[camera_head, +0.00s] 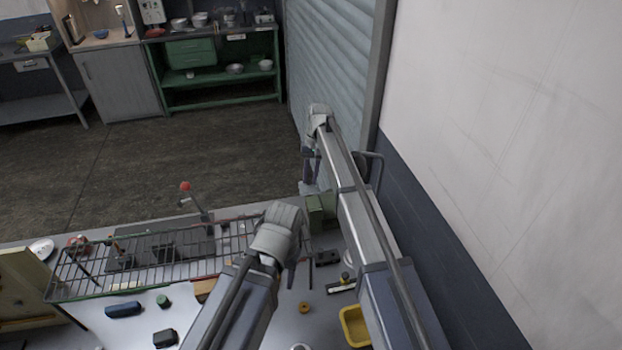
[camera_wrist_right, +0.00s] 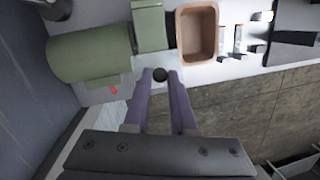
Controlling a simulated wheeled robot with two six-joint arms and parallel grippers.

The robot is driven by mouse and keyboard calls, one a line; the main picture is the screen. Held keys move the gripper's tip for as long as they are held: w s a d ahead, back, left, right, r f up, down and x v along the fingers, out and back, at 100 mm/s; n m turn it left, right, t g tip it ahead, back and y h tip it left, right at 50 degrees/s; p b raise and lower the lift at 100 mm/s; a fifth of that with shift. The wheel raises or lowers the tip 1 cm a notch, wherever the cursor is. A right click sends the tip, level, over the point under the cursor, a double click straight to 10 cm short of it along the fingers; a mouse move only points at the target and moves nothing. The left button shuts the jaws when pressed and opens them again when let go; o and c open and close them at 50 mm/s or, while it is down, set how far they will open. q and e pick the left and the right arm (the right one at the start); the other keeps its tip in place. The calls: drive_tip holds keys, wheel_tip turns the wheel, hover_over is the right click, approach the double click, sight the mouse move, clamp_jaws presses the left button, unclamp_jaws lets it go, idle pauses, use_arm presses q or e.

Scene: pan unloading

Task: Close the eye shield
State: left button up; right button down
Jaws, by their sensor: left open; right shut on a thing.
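A green machine with a round motor-like body (camera_wrist_right: 88,54) fills the upper left of the right wrist view. Part of a green housing also shows in the head view (camera_head: 320,208), mostly behind my right arm. In the head view my right gripper (camera_head: 311,172) is at the far side of the bench. I cannot make out the eye shield clearly in either view. My left gripper (camera_head: 299,280) is open over the bench, its fingers partly hidden by its own wrist.
A wire rack (camera_head: 150,262) stands on the bench to the left. A tan tray (camera_wrist_right: 214,40) is beside the machine. A wall (camera_head: 480,130) bounds the right side.

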drive_tip(key=shift+w+f+g, duration=0.1)
drive_tip(key=shift+w+g, duration=0.1)
drive_tip(key=shift+g, duration=0.2)
drive_tip(key=c, duration=0.7)
unclamp_jaws()
drive_tip(key=shift+c, duration=0.2)
drive_tip(key=a+p+v, duration=0.1)
drive_tip(key=p+v, duration=0.6)
drive_tip(key=shift+w+d+r, duration=0.15)
drive_tip(key=shift+d+r, duration=0.25)
